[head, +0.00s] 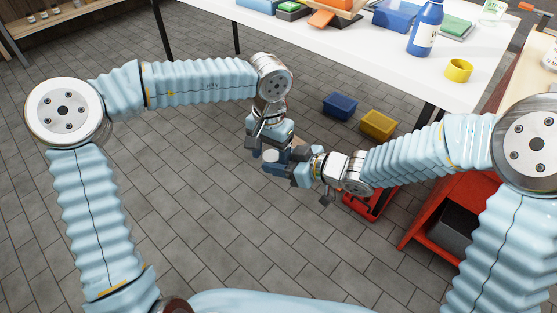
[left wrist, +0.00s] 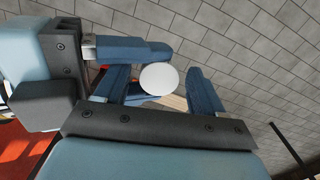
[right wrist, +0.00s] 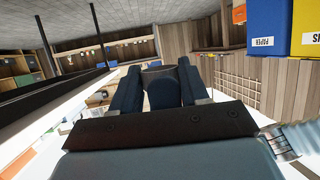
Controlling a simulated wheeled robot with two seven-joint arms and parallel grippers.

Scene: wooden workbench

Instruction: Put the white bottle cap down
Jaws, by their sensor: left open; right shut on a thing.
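The white bottle cap (head: 271,155) is a small white disc up in front of me, above the tiled floor. My right gripper (head: 276,162) is shut on it. In the left wrist view the cap (left wrist: 158,79) shows its round white face at the tips of the right gripper's blue fingers. My left gripper (head: 262,146) is open, with its fingers on either side of the cap (left wrist: 165,90); I cannot tell whether they touch it. In the right wrist view a dark blue part sits between my right fingers (right wrist: 158,75) and the cap is hidden.
A white table (head: 360,50) stands ahead, bearing a blue bottle (head: 427,28), a yellow cup (head: 458,69) and a blue box (head: 396,15). A blue bin (head: 340,106) and a yellow bin (head: 379,124) are below. A red cabinet (head: 425,235) is at right. The floor at left is clear.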

